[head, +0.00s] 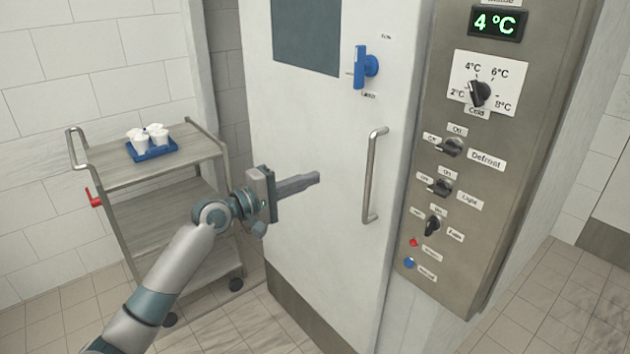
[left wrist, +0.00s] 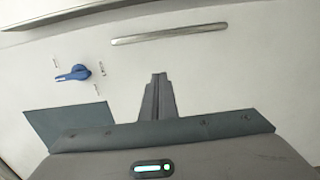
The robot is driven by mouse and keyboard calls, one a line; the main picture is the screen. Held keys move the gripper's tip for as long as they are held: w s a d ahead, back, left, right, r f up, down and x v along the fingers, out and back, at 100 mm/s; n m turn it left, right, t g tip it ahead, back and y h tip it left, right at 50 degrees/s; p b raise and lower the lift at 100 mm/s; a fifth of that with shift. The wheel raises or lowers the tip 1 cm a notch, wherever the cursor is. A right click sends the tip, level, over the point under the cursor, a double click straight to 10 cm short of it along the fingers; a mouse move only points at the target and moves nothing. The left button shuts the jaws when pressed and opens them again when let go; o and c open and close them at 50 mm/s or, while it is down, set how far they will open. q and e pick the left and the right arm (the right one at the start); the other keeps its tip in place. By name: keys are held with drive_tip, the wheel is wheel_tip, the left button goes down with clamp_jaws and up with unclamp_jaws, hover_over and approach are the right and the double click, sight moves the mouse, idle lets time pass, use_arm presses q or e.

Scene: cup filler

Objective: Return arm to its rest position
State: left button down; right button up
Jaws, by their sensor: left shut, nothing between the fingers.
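My left gripper (head: 300,184) is shut and empty. It is held out in front of the white cold-room door (head: 310,130), with its fingers pointing right towards the vertical metal handle (head: 373,175), apart from it. In the left wrist view the shut fingers (left wrist: 158,85) point at the door face, with the handle (left wrist: 170,33) beyond them and the blue latch (left wrist: 74,73) to the left. The blue latch also shows in the head view (head: 362,67), upright on the door. The door appears closed. My right gripper is not in view.
A metal trolley (head: 180,163) with a red lever (head: 93,197) stands at the left, behind my left arm. A control panel (head: 455,270) with several knobs and a 4 °C display is right of the door.

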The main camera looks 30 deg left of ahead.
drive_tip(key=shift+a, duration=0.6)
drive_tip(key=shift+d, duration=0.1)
